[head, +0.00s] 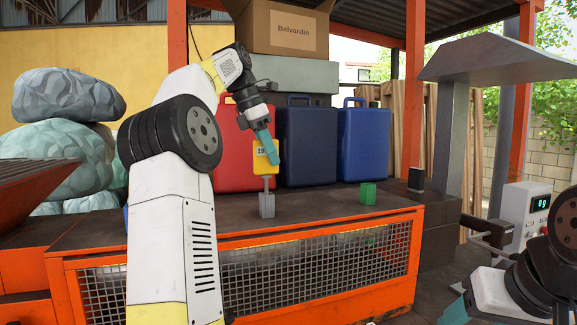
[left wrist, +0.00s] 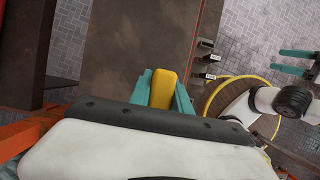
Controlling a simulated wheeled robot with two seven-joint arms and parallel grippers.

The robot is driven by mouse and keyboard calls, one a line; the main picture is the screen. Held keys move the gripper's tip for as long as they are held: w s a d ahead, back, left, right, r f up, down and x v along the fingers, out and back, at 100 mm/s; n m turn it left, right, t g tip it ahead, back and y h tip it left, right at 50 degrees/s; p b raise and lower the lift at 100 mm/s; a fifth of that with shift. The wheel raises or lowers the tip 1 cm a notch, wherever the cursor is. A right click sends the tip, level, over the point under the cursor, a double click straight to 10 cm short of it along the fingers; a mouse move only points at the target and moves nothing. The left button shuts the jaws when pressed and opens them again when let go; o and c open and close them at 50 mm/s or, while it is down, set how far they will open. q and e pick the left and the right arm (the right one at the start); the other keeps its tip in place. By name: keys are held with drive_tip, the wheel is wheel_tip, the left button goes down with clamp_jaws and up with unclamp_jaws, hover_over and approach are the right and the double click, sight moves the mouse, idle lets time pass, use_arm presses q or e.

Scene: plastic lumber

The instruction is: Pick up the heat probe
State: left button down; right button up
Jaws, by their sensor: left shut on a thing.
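The heat probe (head: 259,155) has a yellow body with a small display and a thin grey stem pointing down. Its stem reaches the top of a small grey block (head: 267,205) on the dark bench top; I cannot tell whether it touches or sits in it. My left gripper (head: 271,150) is shut on the yellow body, with teal fingers on either side. In the left wrist view the yellow body (left wrist: 163,90) lies between the fingers. My right gripper (left wrist: 295,61) shows in that view with its two teal fingers apart and nothing between them.
A green block (head: 368,193) stands right of the probe on the bench. A red case (head: 235,165) and two blue cases (head: 308,150) stand behind. A grey box with a green readout (head: 541,203) is at right. Bare bench (head: 320,205) lies between the blocks.

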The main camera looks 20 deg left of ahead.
use_arm(q)
drive_tip(key=shift+r, duration=1.45)
drive_tip(key=s+a, duration=1.1)
drive_tip(key=a, duration=0.3)
drive_tip(key=shift+a, duration=0.15)
drive_tip(key=shift+f, duration=0.1)
